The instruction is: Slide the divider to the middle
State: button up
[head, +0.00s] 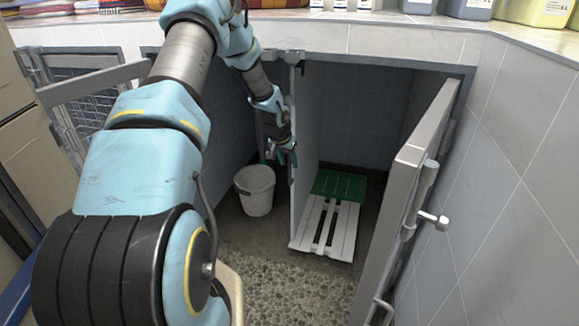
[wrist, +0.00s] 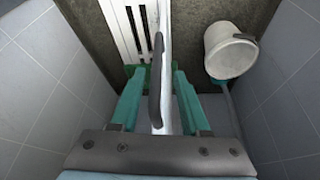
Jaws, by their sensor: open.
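The divider (head: 308,130) is an upright pale grey panel inside the kennel, hung from a bracket (head: 294,57) on the top rail. It stands between the bucket side and the slatted-board side. My gripper (head: 285,156) is at its left face in the head view. In the wrist view my gripper (wrist: 159,72) is open, with one green finger on each side of the divider's edge (wrist: 166,45) and its dark handle (wrist: 156,85). Gaps show between the fingers and the handle. The divider's far lower part is partly hidden.
A white bucket (head: 256,190) stands on the floor left of the divider. A white slatted board (head: 327,228) and a green slatted piece (head: 338,185) lie to its right. An open door (head: 412,190) stands at the right, a mesh door (head: 80,95) at the left.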

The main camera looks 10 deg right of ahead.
jog(key=v, duration=0.7)
jog(key=shift+s+a+r, duration=0.1)
jog(key=shift+a+r, duration=0.05)
jog(key=s+a+r+n+g+y, duration=0.1)
jog(key=s+a+r+n, duration=0.1)
jog(key=s+a+r, duration=0.55)
jog(key=s+a+r+n+y, duration=0.15)
jog(key=s+a, duration=0.25)
jog(key=s, duration=0.7)
jog(key=s+a+r+n+g, duration=0.1)
jog(key=s+a+r+n, duration=0.2)
jog(key=s+a+r, duration=0.45)
notch_tip(320, 180, up, 16)
jog(key=s+d+p, duration=0.1)
jog(key=s+p, duration=0.1)
jog(key=p, duration=1.6)
jog(key=shift+s+f+p, duration=0.25)
jog(key=shift+p, duration=0.15)
